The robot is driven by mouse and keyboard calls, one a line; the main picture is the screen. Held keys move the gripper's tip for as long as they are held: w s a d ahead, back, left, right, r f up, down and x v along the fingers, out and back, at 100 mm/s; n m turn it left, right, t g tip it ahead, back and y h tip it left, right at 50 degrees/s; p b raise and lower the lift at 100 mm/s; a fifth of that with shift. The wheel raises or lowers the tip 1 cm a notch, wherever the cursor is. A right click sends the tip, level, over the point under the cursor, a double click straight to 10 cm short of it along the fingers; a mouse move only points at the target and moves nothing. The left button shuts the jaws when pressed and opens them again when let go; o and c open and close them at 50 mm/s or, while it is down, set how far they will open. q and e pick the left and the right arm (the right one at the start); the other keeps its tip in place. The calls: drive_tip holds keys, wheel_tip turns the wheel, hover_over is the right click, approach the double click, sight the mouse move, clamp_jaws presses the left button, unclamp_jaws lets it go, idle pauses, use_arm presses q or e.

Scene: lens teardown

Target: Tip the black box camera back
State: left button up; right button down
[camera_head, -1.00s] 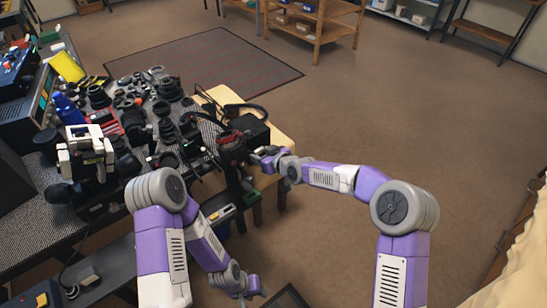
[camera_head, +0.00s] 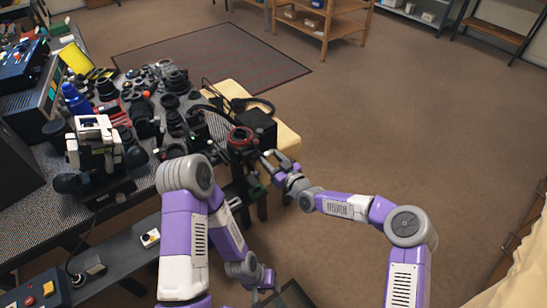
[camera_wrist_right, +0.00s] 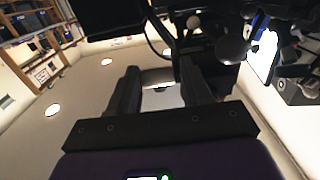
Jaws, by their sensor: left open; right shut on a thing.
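The black box camera (camera_head: 241,150) appears to be the dark body with a red ring at the near right edge of the bench; in the head view the ring faces up. My right gripper (camera_head: 268,160) is beside its right side and is shut on it; the contact is small and dark in the head view. In the right wrist view, the fingers (camera_wrist_right: 160,92) stand apart with dark shapes beyond them, and the held part is hard to make out. My left gripper (camera_head: 266,279) is open and low in front of the bench, away from the camera.
A black box (camera_head: 258,124) and a cable loop lie behind on the pale yellow top (camera_head: 288,141). Several dark lens parts crowd the bench to the left. A white and black instrument (camera_head: 95,140) stands at left. The floor (camera_head: 400,120) at right is clear.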

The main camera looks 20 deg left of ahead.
drive_tip(key=shift+w+d+f+t, duration=0.25)
drive_tip(key=shift+w+d+t, duration=0.05)
drive_tip(key=shift+w+d, duration=0.1)
drive_tip(key=c, duration=0.6)
unclamp_jaws()
drive_tip(key=shift+c, duration=0.2)
drive_tip(key=shift+s+a, duration=0.2)
drive_tip(key=p+v, duration=0.2)
drive_tip(key=v, duration=0.5)
drive_tip(key=shift+d, duration=0.3)
drive_tip(key=shift+s+f, duration=0.15)
drive_tip(key=shift+f, duration=0.05)
